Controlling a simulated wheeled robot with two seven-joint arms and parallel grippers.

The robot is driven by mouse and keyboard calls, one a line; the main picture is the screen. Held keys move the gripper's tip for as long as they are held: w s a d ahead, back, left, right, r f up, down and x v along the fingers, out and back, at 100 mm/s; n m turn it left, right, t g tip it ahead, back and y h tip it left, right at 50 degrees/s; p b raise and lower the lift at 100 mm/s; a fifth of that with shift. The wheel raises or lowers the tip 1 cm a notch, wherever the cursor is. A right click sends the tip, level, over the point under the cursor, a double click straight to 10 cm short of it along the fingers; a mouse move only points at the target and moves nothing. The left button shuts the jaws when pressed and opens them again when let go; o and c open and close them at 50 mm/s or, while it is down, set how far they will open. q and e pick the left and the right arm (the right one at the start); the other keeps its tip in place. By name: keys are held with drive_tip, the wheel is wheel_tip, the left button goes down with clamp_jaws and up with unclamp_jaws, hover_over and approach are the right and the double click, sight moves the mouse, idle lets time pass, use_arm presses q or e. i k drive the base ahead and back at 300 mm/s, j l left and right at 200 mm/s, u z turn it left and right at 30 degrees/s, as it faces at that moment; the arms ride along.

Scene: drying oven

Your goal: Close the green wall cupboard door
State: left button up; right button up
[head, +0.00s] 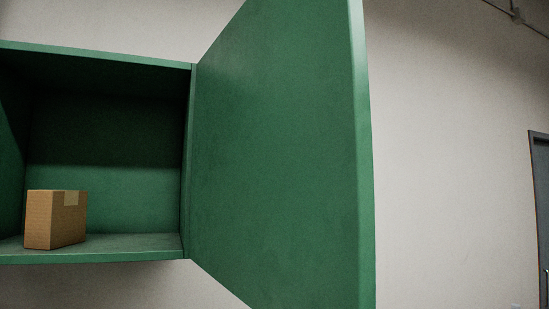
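The green wall cupboard (90,252) hangs on the wall at the left of the head view, its inside open to me. Its green door (275,150) stands wide open, hinged on the cupboard's right side. The door swings out toward me and fills the middle of the view. Its free edge (361,170) is the nearest part, and its top and bottom corners run out of the picture. Neither of my grippers shows in this view.
A brown cardboard box (52,220) stands on the cupboard floor toward the left, inside the front edge. A pale wall (450,150) lies behind. A dark grey door (541,200) is at the far right. The space right of the cupboard door looks clear.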

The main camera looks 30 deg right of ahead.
sight(283, 212)
drive_tip(key=l+u, duration=0.2)
drive_tip(key=l, duration=0.25)
drive_tip(key=k+l+u, duration=0.2)
drive_tip(key=l, duration=0.25)
drive_tip(key=l+u, duration=0.15)
drive_tip(key=l, duration=0.35)
drive_tip(key=k+l+u, duration=0.2)
drive_tip(key=l, duration=0.2)
